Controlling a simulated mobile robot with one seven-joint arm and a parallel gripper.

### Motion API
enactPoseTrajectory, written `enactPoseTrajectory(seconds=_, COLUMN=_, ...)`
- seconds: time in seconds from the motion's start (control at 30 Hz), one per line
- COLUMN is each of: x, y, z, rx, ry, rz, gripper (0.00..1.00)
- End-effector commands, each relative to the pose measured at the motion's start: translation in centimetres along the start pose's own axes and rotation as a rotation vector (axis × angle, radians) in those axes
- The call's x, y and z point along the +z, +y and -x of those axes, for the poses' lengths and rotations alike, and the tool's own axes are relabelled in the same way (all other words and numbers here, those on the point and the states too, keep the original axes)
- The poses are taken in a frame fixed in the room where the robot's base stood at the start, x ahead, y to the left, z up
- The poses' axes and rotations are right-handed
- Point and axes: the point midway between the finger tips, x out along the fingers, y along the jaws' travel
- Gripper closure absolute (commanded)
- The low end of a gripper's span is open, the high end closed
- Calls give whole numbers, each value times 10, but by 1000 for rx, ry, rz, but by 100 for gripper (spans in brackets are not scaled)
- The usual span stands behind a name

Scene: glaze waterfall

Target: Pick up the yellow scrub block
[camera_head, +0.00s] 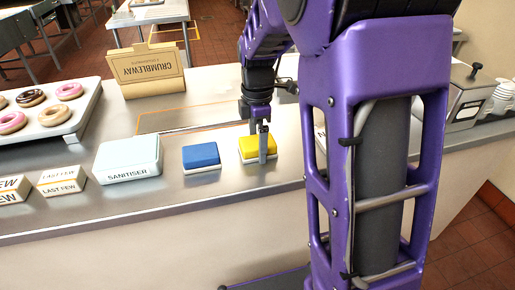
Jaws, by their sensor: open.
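The yellow scrub block (249,144) lies on the metal counter, with a pale layer along its lower edge. My gripper (263,152) points down at the block, and one grey finger shows in front of its right part. The other finger is hidden or hard to make out. The jaws are open. I cannot tell whether they touch the block. Part of the block is hidden behind the finger.
A blue scrub block (201,156) sits just left of the yellow one. Further left are a sanitiser box (128,158), small signs (62,180) and a donut tray (76,124). A Crumbleway box (147,70) stands behind. The counter's front edge is close.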

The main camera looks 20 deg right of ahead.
Motion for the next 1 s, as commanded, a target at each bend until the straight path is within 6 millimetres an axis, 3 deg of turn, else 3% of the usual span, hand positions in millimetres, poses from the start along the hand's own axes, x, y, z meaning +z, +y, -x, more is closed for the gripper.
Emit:
enactPoseTrajectory(seconds=0.17, x=0, y=0, z=0, rx=1, ry=0, rz=0, gripper=0)
enactPoseTrajectory(seconds=0.6, x=0, y=0, z=1, rx=1, ry=0, rz=0, gripper=76)
enactPoseTrajectory(seconds=0.87, x=0, y=0, z=4, rx=3, ry=0, rz=0, gripper=76)
enactPoseTrajectory(seconds=1.0, x=0, y=1, z=24, rx=6, ry=1, rz=-1, gripper=76)
